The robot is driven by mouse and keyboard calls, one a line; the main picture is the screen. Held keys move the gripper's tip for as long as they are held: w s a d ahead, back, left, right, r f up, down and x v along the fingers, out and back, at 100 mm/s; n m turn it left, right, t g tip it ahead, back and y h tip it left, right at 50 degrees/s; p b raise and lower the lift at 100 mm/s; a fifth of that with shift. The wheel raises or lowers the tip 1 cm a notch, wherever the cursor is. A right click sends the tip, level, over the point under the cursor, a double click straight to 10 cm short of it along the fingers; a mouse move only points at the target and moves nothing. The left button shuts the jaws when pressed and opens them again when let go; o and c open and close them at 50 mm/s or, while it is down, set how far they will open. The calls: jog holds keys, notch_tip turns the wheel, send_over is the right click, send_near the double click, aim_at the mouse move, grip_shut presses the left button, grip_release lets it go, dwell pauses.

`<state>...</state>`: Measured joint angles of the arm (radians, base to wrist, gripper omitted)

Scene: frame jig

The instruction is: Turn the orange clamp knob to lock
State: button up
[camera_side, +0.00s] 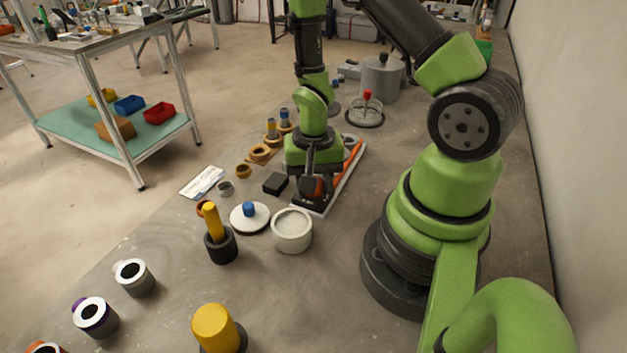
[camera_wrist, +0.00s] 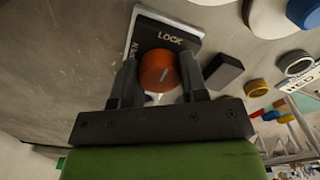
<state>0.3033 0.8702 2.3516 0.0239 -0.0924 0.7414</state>
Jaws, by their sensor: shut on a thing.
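The orange clamp knob (camera_wrist: 159,72) sits on a black plate marked LOCK (camera_wrist: 160,37), with a pale pointer line on its face. In the wrist view the line slants, its upper end leaning right. My gripper (camera_wrist: 158,78) is shut on the knob, one finger on each side. In the side view the knob (camera_side: 311,187) shows low between the fingers of my gripper (camera_side: 311,180), at the near end of the jig (camera_side: 325,200). A second label on the plate is partly hidden by the left finger.
A white pot (camera_side: 292,231) and a white lid with a blue knob (camera_side: 249,217) stand close to the jig's near end. A black block (camera_side: 276,183) lies left of my gripper. An orange bar (camera_side: 351,154) lies along the jig.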

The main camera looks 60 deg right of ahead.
dwell(0.6)
jog(key=o, duration=0.9)
notch_tip(320, 180, up, 10)
jog(key=s+a+r+n+t, duration=0.2)
jog(key=a+r, duration=0.1)
jog(key=r, duration=0.3)
jog(key=s+a+r+n+t+y, duration=0.1)
jog(key=s+a+r+n+t, duration=0.1)
jog(key=r, duration=0.4)
jog(key=s+a+r+n+t+y, duration=0.1)
jog(key=s+a+r+n+t, duration=0.1)
jog(key=r, duration=0.4)
jog(key=shift+s+a+r+n+t, duration=0.1)
jog(key=shift+s+a+n+t, duration=0.15)
jog(key=shift+a+n, duration=0.3)
jog(key=shift+s+a+r+n+t, duration=0.15)
jog(key=shift+a+n+t, duration=0.2)
jog(key=shift+a, duration=0.3)
